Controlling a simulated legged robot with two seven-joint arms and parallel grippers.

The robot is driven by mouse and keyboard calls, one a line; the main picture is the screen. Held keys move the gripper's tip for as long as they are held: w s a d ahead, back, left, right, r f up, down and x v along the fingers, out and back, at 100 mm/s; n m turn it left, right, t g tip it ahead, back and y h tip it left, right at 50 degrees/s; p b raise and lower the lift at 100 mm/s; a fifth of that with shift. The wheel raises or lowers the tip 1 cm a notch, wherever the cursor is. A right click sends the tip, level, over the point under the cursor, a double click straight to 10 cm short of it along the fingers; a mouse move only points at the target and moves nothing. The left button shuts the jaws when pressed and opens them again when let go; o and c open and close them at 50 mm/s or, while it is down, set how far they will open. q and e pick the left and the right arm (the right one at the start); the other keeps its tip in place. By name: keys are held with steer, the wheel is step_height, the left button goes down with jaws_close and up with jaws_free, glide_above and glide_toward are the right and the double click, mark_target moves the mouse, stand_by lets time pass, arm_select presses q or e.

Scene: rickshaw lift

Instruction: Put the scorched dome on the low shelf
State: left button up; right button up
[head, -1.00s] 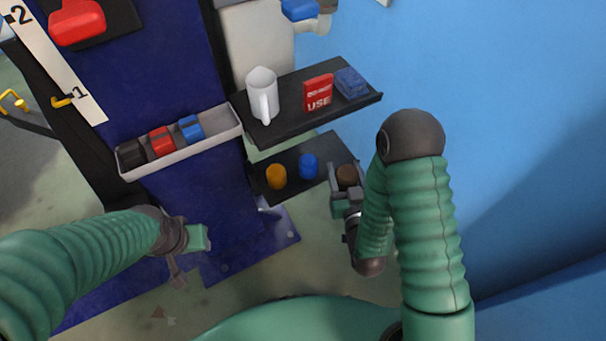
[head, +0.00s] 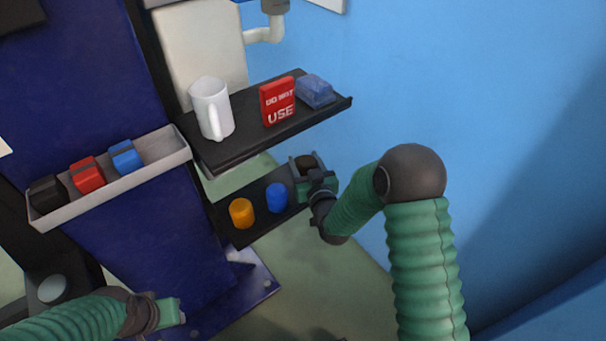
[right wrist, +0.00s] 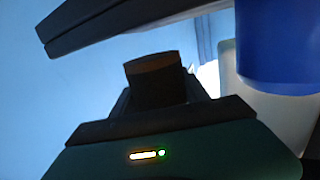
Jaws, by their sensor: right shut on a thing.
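The scorched dome (head: 306,161) is a small dark brown piece at the right end of the low shelf (head: 243,234). It also shows dark in the middle of the right wrist view (right wrist: 155,80). My right gripper (head: 307,170) is shut on it. I cannot tell whether the dome touches the shelf or hangs just above it. An orange piece (head: 241,213) and a blue piece (head: 277,198) stand on the low shelf to its left.
An upper shelf (head: 240,157) hangs close above the low shelf, with a white mug (head: 212,108), a red box (head: 277,101) and a blue block (head: 315,91). A grey tray (head: 119,187) at left holds black, red and blue pieces. A blue wall (head: 480,110) is right.

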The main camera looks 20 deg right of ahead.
mark_target(304, 171)
step_height(304, 171, down, 4)
steer(key=b, duration=0.2)
steer(key=shift+w+b, duration=0.1)
steer(key=shift+b, duration=0.25)
steer(key=shift+a+r, duration=0.3)
steer(key=o, duration=1.3)
steer(key=shift+d+f, duration=0.1)
steer(key=shift+d, duration=0.1)
steer(key=shift+o, duration=0.2)
steer(key=shift+s+a+p, duration=0.1)
steer(key=shift+s+p, duration=0.25)
steer(key=shift+p, duration=0.1)
steer(key=s+r+p, duration=0.1)
steer(key=s+p, duration=0.2)
steer(key=s, duration=0.8)
steer(key=shift+s, duration=0.15)
